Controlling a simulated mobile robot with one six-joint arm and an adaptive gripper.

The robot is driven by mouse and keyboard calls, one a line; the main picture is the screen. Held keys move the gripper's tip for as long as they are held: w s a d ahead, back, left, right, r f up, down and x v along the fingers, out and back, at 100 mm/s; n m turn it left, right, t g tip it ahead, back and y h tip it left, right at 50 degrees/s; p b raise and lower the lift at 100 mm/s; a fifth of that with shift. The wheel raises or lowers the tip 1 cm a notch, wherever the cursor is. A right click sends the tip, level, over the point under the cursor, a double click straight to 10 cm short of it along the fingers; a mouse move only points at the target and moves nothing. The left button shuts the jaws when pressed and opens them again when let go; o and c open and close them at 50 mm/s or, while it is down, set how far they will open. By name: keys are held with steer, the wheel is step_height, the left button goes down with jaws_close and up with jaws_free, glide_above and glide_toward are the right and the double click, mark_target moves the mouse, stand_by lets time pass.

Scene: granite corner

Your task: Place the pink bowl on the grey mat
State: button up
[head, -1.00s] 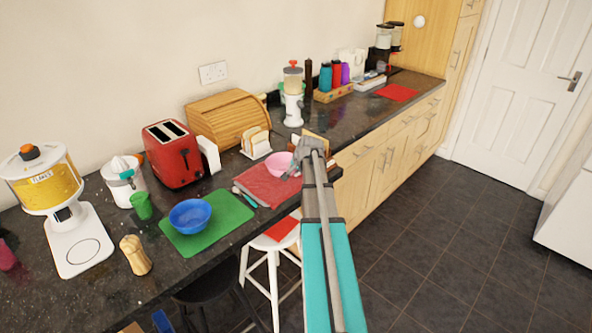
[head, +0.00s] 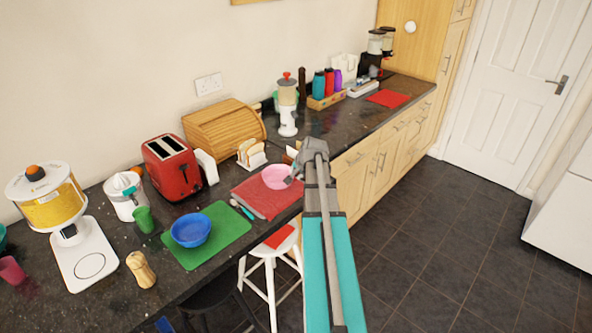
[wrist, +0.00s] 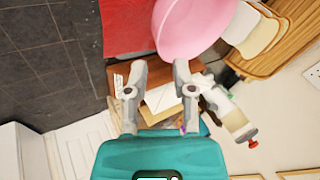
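The pink bowl (head: 275,177) sits upright on the red cloth (head: 262,198) on the dark counter. In the wrist view the bowl (wrist: 190,28) is cut off by the top edge. My gripper (head: 291,177) is at the right side of the bowl in the head view. In the wrist view my gripper (wrist: 157,72) has its two fingers apart with nothing held between them. The right finger is close to the bowl's rim; I cannot tell whether it touches.
A blue bowl (head: 190,230) stands on a green mat (head: 232,222), left of the red cloth. A toast rack (head: 251,154) and a red toaster (head: 171,166) stand behind. A wooden tray with envelopes (wrist: 163,98) lies beyond my fingers. A white stool (head: 269,258) is below the counter edge.

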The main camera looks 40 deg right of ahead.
steer(key=shift+p+v, duration=0.6)
steer(key=shift+v, duration=0.45)
steer(key=shift+a, duration=0.1)
steer(key=a+f+n+g+y, duration=0.25)
steer(key=a+n, duration=0.45)
steer(key=a, duration=1.7)
steer(key=s+a+n+g, duration=0.2)
steer(key=s+a+n, duration=0.1)
steer(key=a, duration=0.7)
steer(key=s+a+n+g+h, duration=0.1)
steer(key=s+a+n, duration=0.3)
steer(key=a, duration=0.6)
steer(key=shift+s+f+g, duration=0.3)
steer(key=shift+s+g, duration=0.25)
steer(key=shift+s, duration=0.4)
